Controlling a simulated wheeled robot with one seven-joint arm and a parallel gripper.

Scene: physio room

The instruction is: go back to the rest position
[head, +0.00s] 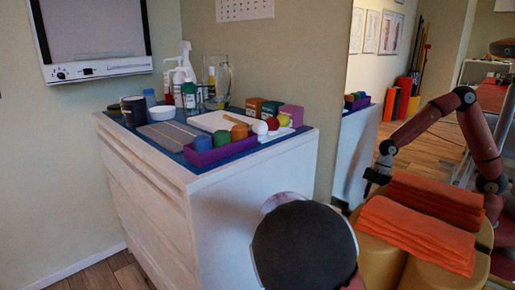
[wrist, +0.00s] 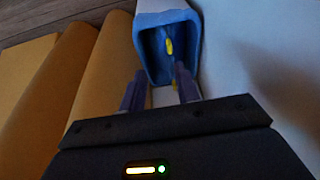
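My gripper (head: 374,180) hangs low at the end of my bent arm, in front of the cabinet's right side and just left of the orange towels in the head view. Its fingers are too small to judge there. In the wrist view my gripper (wrist: 160,92) shows two fingers spread apart with nothing held between them. Beyond the fingertips is a blue open bin (wrist: 152,62) with a small yellow thing (wrist: 169,46) inside. I cannot tell whether the fingers touch the bin.
Folded orange towels (head: 415,232) lie on yellow bolsters (head: 378,262) near my arm; the bolsters (wrist: 100,65) are left in the wrist view. A white cabinet (head: 240,215) bears a purple tray (head: 205,158), bottles and a jug (head: 221,80). A mirror stands behind.

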